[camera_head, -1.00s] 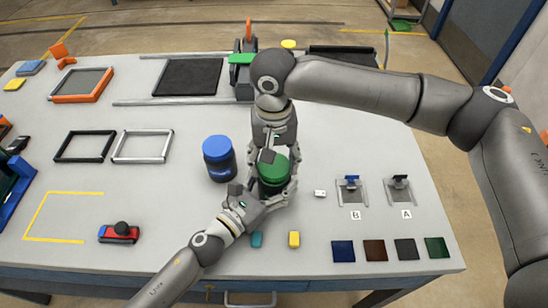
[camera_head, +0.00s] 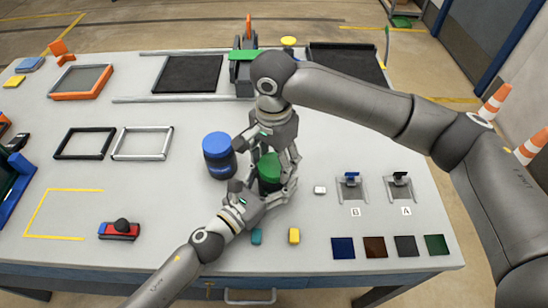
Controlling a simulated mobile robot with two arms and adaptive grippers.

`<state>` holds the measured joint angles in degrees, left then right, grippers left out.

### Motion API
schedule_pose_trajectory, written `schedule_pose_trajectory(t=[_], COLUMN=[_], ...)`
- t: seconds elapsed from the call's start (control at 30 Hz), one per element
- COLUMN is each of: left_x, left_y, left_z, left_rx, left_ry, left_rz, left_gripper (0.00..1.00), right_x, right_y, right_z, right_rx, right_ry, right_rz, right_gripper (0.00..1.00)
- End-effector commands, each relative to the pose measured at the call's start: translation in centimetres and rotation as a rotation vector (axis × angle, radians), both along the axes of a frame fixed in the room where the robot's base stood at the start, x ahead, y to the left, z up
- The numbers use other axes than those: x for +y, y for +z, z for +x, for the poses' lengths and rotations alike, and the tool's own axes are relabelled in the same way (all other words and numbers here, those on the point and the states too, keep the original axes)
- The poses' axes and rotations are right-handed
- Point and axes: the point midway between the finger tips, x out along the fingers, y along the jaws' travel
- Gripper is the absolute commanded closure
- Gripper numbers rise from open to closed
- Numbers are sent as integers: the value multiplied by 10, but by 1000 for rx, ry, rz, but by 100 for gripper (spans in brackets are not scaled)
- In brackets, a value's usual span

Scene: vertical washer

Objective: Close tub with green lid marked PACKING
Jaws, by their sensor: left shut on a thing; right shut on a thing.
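The tub (camera_head: 269,187) with the green lid (camera_head: 269,168) stands upright near the middle of the table. The lid sits on top of the tub's dark body. My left gripper (camera_head: 272,191) comes in from the front left and is shut on the tub's body, low down. My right gripper (camera_head: 272,160) reaches down from behind and is shut on the green lid. The fingers of both grippers hide much of the tub. The PACKING marking cannot be read here.
A tub with a blue lid (camera_head: 218,153) stands close to the left of the green-lidded one. Black frame (camera_head: 84,144) and silver frame (camera_head: 142,144) lie further left.

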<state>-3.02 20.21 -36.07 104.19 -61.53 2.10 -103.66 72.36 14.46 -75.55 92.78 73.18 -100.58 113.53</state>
Motion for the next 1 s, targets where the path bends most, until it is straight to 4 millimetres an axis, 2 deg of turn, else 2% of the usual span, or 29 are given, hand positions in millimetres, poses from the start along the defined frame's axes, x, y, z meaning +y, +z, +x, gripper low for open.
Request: schedule_pose_trajectory(t=[0.3, 0.5, 0.87, 0.9, 1.0], left_x=[0, 0, 0, 0, 0], left_y=[-1, -1, -1, -1, -1], left_z=[0, 0, 0, 0, 0], left_rx=[2, 2, 2, 2, 2], left_ry=[0, 0, 0, 0, 0], left_rz=[1, 1, 2, 2, 2], left_gripper=[99, 99, 99, 99, 99], right_x=[2, 1, 0, 0, 0], right_y=[0, 0, 1, 1, 1], right_z=[-1, 0, 1, 1, 1], right_rx=[2, 0, -3, -3, -3], right_ry=[-630, -893, -946, -946, -945], right_rz=[3, 0, 1, 1, 1], right_gripper=[45, 45, 45, 35, 22])
